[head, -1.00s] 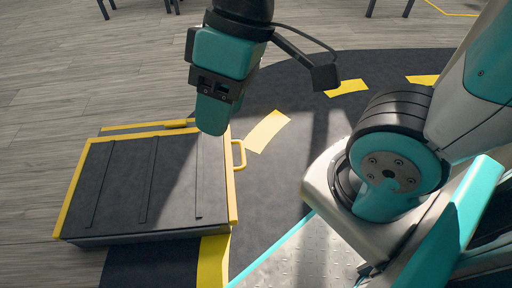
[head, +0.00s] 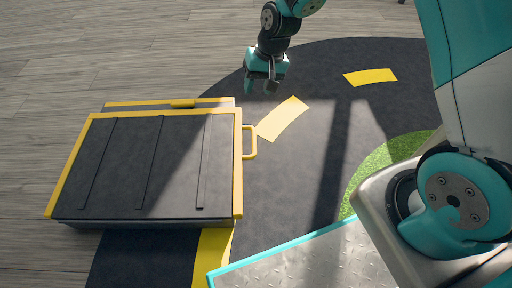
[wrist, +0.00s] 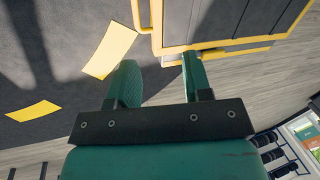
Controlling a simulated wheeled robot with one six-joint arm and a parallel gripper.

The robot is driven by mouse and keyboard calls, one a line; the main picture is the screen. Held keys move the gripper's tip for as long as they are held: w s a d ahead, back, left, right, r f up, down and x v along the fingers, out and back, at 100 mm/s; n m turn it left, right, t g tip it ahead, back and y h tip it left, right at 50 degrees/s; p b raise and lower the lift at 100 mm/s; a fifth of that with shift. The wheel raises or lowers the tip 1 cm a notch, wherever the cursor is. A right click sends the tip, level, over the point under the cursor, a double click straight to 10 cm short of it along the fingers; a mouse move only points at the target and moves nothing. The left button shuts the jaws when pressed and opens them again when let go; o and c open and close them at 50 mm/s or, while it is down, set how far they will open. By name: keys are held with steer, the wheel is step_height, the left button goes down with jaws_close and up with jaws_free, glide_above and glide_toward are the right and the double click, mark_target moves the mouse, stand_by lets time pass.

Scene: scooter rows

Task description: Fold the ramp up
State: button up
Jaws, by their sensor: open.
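The ramp (head: 130,165) is a dark ribbed panel with yellow edges, lying low and nearly flat at the left of the head view. A yellow loop handle (head: 250,142) sticks out from its right edge. In the wrist view the ramp (wrist: 235,18) is at the top right, and the handle (wrist: 137,16) is at its left edge. My gripper (head: 261,88) is open and empty, beyond the handle and near the ramp's far right corner. In the wrist view my gripper's two fingers (wrist: 160,76) are apart, with the ramp's yellow edge beyond them. Nothing touches the handle.
A dark mat with yellow patches (head: 370,77) lies right of the ramp on the wood-look floor (head: 60,50). A metal tread plate with a teal edge (head: 300,262) is at the front. Green turf (head: 385,160) shows at right. The floor behind the ramp is clear.

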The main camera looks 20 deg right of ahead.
steer(key=m+h+b, duration=0.1)
steer(key=m+b, duration=0.1)
glide_toward(255, 143)
steer(key=f+b, duration=0.3)
steer(key=a+f+b, duration=0.1)
steer(key=f+b, duration=0.5)
steer(key=shift+w+a, duration=0.25)
steer(key=shift+a, duration=0.1)
jaws_close()
steer(key=shift+r, duration=0.1)
